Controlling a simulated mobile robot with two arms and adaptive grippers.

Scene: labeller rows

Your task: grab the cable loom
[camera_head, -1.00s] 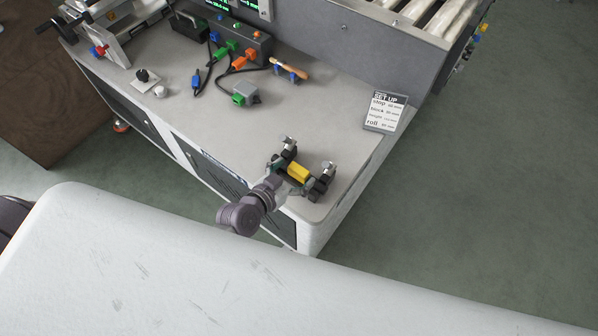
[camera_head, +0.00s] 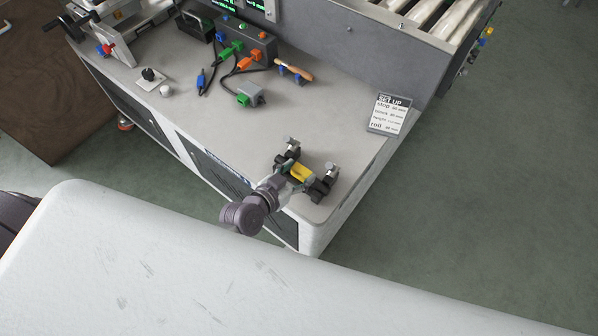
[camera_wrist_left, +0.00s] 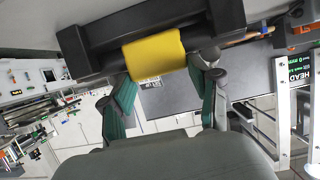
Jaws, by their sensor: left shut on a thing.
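Dark cables with blue, green and orange plugs (camera_head: 244,63) lie on the grey worktop by a dark box; they look like the cable loom. A grey block with a green plug (camera_head: 250,95) sits just in front of them. My left gripper (camera_head: 300,174) is over the near right corner of the worktop, well apart from the cables. It is shut on a black bar with a yellow middle (camera_head: 302,172) and metal ends. In the left wrist view the green-sided fingers meet the bar beside its yellow middle (camera_wrist_left: 154,54). My right gripper is not in view.
The worktop (camera_head: 225,130) is clear between my left gripper and the cables. An orange-handled tool (camera_head: 295,72) rests on blue supports. A set-up sign (camera_head: 390,113) stands at the right edge. A white knob (camera_head: 167,91) and a black knob (camera_head: 148,74) are at the left.

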